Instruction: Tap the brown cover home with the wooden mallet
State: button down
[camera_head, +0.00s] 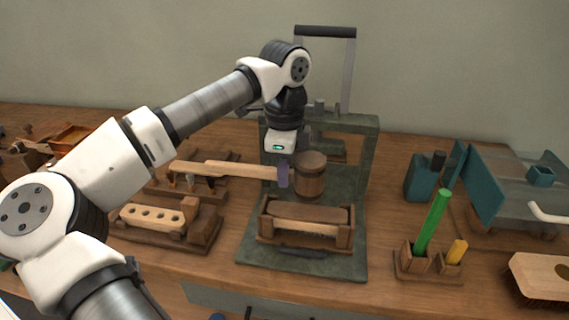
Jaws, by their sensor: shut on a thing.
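My gripper (283,177) points down and is shut on the light wooden handle of the mallet (311,175). The handle reaches out to the left of the fingers. The banded, barrel-shaped brown head is just right of them, above and behind the cover. The brown cover (308,212) lies along the top of a lighter block in a wooden cradle (264,228) on the green press base. The mallet head looks apart from the cover, but the exact gap cannot be told. Whether the cover sits level or fully down is too small to tell.
The green press frame (369,160) with its tall lever (325,32) stands around and behind the cradle. A block with several holes (152,217) is at left. A holder with green (434,222) and yellow sticks is at right. A brush (540,275) lies far right.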

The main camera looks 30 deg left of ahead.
jog(key=shift+f, duration=0.65)
jog(key=shift+b, duration=0.3)
notch_tip(320, 180, down, 4)
jog(key=b, duration=0.3)
jog(key=shift+r, duration=0.1)
jog(key=shift+r+p, duration=1.35)
jog(key=shift+r, duration=1.2)
